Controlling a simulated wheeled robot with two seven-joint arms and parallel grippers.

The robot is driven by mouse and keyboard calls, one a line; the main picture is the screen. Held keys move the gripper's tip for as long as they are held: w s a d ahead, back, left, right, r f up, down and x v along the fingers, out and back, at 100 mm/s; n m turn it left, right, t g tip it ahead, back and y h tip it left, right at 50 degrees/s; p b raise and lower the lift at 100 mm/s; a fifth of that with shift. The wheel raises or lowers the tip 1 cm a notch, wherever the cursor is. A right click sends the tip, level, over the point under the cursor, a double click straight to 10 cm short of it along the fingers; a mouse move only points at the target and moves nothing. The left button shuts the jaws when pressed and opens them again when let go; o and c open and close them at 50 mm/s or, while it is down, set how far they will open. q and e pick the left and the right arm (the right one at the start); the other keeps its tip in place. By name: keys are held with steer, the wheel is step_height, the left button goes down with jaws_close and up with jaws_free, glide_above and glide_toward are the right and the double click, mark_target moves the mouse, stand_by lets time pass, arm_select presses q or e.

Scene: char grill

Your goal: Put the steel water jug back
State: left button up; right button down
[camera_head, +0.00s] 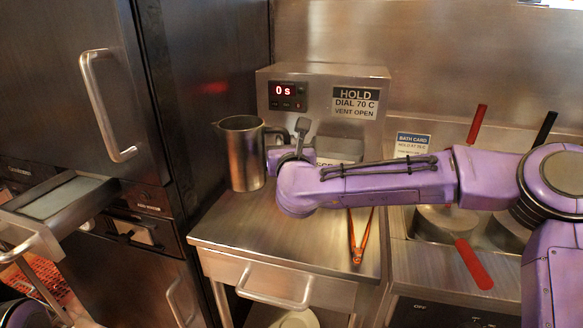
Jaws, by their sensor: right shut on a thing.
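The steel water jug (241,152) stands upright at the back left of the steel counter (243,229), beside the dark cabinet. Its spout points left and its handle is on the right. My right gripper (279,135) reaches in from the right and is shut on the jug at its handle side; the wrist partly hides the fingers and the handle. The jug's base appears to rest on the counter. My left gripper does not show.
A holding unit with a red "0 s" display (286,90) stands behind the jug. Orange-handled tongs (358,237) lie on the counter under my right arm. Lidded pots (443,221) and a red handle (474,264) are at right. A tray-like drawer (62,198) juts out at left.

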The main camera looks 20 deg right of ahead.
steer(key=w+d+f, duration=0.1)
steer(key=f, duration=0.1)
steer(key=d+f, duration=0.1)
steer(key=f, duration=0.2)
steer(key=w+d+f, duration=0.1)
steer(key=f, duration=0.1)
steer(key=shift+w+f+p, duration=0.3)
steer(key=shift+w+f, duration=0.15)
steer(key=shift+f, duration=0.2)
steer(key=shift+r, duration=0.1)
steer(key=c, duration=1)
jaws_free()
steer(key=shift+f, duration=0.2)
